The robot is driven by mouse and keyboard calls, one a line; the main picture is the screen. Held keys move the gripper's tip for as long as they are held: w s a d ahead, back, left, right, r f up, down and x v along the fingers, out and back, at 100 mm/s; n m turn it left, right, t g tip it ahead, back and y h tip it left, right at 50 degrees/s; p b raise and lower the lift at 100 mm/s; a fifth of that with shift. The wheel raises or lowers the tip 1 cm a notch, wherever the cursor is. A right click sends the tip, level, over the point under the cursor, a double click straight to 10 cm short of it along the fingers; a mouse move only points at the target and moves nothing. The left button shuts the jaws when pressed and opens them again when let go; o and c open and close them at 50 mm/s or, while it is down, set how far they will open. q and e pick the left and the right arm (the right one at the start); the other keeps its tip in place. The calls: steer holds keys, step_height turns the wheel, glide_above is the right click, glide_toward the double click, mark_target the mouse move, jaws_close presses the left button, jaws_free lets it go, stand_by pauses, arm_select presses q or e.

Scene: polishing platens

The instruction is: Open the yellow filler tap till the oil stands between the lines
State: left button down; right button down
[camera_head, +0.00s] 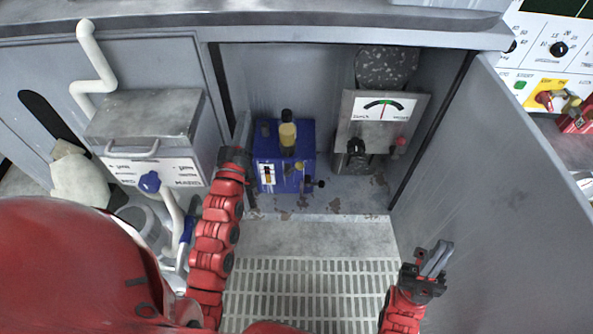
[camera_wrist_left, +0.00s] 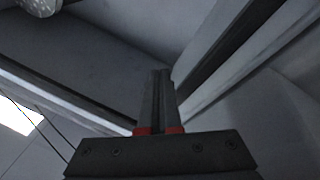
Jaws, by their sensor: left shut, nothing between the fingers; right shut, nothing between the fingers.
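A blue oil unit (camera_head: 265,150) stands inside the open cabinet, with a yellow oil bottle (camera_head: 287,131) upright on its top. A small yellow tap (camera_head: 299,166) sits at its front right. A white sight gauge (camera_head: 267,175) is on its front left; the oil level against the lines is too small to read. My left gripper (camera_head: 242,130) is shut and empty, pointing up just left of the blue unit. It also shows shut in the left wrist view (camera_wrist_left: 160,95), where the tap is out of view. My right gripper (camera_head: 437,260) is shut and empty at lower right, away from the unit.
A dial gauge box (camera_head: 358,105) stands right of the blue unit. A grey lidded box (camera_head: 152,118) with a blue-knobbed pipe (camera_head: 150,182) is at left. The open cabinet door (camera_head: 490,170) bounds the right. The floor grating (camera_head: 310,285) in front is clear.

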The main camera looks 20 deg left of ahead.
arm_select(q)
steer(key=w+d+f+g+h+b, duration=0.1)
steer(key=d+f+g+h+b, duration=0.25)
steer(key=f, duration=0.55)
steer(key=m+g+h, duration=0.1)
steer(key=g+h, duration=0.2)
steer(key=g, duration=0.4)
glide_toward(298, 167)
steer(key=shift+y, duration=0.35)
steer(key=b+x, duration=0.5)
steer(key=shift+w+d+f, duration=0.2)
steer(key=shift+d+f, duration=0.05)
steer(key=shift+f, duration=0.05)
steer(key=shift+w+d+f, duration=0.1)
steer(key=shift+w+f, duration=0.05)
steer(key=shift+w, duration=0.4)
